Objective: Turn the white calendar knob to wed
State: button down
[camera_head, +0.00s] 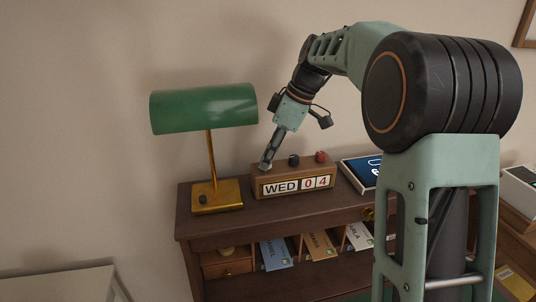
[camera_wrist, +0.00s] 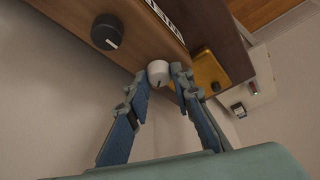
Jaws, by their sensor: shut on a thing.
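The wooden calendar (camera_head: 292,182) stands on top of the desk and its front reads WED 0 4. Its white knob (camera_wrist: 158,71) is between my fingertips in the wrist view, with a dark pointer mark on it. In the head view my gripper (camera_head: 266,165) reaches down to the left end of the calendar's top and mostly hides the white knob. My gripper (camera_wrist: 159,76) is shut on the white knob. A black knob (camera_head: 294,160) and a red knob (camera_head: 321,156) sit to the right; the black knob (camera_wrist: 106,32) also shows in the wrist view.
A brass desk lamp with a green shade (camera_head: 204,108) stands close to the left of the calendar. A framed tablet-like screen (camera_head: 361,172) lies to the right. Booklets (camera_head: 275,254) stand in the desk's (camera_head: 225,232) compartments below. The wall is behind.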

dwell(0.3)
jog(key=c, duration=1.7)
grip_release()
jog(key=v, duration=1.2)
jog(key=shift+d, duration=0.15)
